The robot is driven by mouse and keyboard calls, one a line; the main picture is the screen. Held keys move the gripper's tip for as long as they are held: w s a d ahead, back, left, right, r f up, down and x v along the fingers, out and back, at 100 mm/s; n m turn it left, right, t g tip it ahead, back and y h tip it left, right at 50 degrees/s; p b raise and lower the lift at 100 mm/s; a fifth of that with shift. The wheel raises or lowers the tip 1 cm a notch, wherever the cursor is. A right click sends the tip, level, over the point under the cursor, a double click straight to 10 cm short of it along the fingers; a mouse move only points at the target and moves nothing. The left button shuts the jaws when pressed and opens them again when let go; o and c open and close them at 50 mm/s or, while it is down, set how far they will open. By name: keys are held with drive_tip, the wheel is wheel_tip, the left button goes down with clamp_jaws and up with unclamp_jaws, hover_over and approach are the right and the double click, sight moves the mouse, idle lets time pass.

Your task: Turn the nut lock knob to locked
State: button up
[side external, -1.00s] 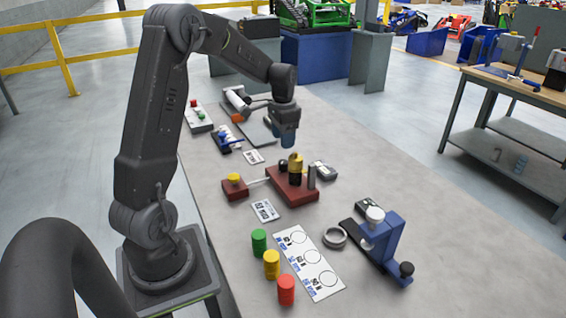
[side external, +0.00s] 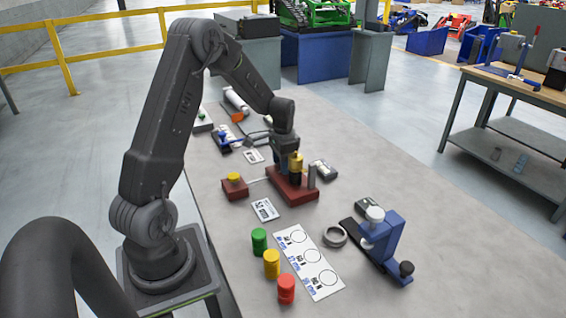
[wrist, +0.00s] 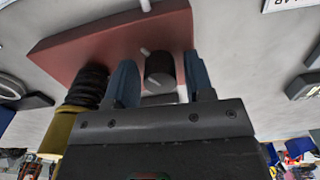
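The dark red base plate (side external: 301,194) stands mid-table with a gold and black cylinder (side external: 296,166) and a grey post (side external: 312,175). In the wrist view the red plate (wrist: 100,38) fills the upper left. A dark round knob (wrist: 160,67) stands on it between my two blue fingers. My gripper (wrist: 158,62) is open around the knob, with a gap on each side. In the side view my gripper (side external: 281,163) is low over the plate's back part and hides the knob.
The gold and black cylinder is close beside my left finger in the wrist view. A small red block with a yellow top (side external: 234,188) is at the plate's left. A blue fixture (side external: 385,240), a grey ring (side external: 335,236) and coloured cylinders (side external: 272,264) stand nearer the front.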

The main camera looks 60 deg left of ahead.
drive_tip(key=c, duration=0.7)
drive_tip(key=shift+n, duration=2.3)
drive_tip(key=o, duration=0.9)
wheel_tip(320, 180, up, 14)
drive_tip(key=shift+f, duration=0.1)
